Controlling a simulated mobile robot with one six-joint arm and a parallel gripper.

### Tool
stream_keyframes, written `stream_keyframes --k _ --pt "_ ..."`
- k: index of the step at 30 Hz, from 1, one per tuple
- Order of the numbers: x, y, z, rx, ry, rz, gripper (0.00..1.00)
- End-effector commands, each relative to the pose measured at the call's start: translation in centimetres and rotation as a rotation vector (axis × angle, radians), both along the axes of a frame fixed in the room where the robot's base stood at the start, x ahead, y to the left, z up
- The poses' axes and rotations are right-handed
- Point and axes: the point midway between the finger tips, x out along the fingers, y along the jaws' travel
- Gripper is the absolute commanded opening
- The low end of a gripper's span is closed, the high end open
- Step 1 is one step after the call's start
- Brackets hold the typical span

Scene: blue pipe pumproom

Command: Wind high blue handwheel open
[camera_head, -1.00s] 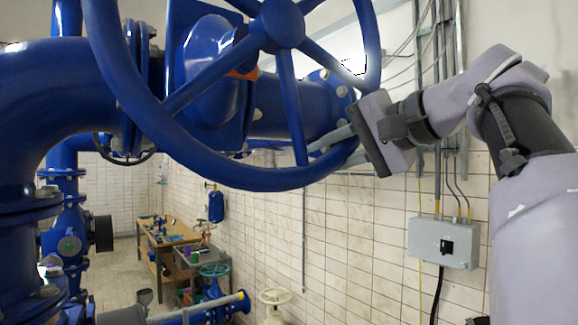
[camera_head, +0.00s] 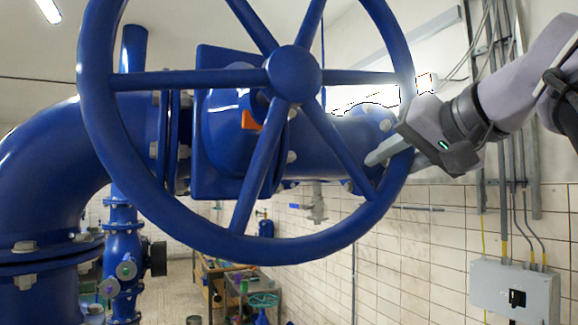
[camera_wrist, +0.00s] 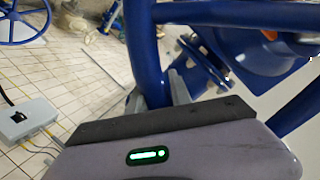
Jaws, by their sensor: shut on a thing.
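The large blue handwheel (camera_head: 294,258) fills the middle of the head view, with its round hub (camera_head: 294,74) and several straight spokes. My gripper (camera_head: 385,152) is at the right side of the rim, a little below hub height. It is shut on the rim, and its fingers reach in from the right. In the wrist view the blue rim (camera_wrist: 146,60) passes between the two grey fingers, and a spoke (camera_wrist: 235,13) joins it just above them. Part of the rim is hidden behind my gripper.
A thick blue pipe (camera_head: 40,180) bends down at the left. A grey electrical box (camera_head: 514,290) and conduits are on the tiled wall at the right. A workbench (camera_head: 225,280) stands far back on the floor. The space below the wheel's right side looks clear.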

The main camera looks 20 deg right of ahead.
Motion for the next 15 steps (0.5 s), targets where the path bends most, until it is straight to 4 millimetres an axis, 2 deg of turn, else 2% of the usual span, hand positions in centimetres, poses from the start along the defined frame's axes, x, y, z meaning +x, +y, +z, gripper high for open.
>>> stream_keyframes --k 9,10,13,15 --pt "-0.01 0.02 0.05 -0.002 -0.001 0.000 0.00" --pt "-0.01 0.02 0.06 -0.002 -0.001 0.000 0.27" --pt "-0.01 0.02 0.04 -0.001 -0.001 0.000 0.47" --pt "-0.01 0.02 0.04 -0.001 -0.001 0.000 0.47"
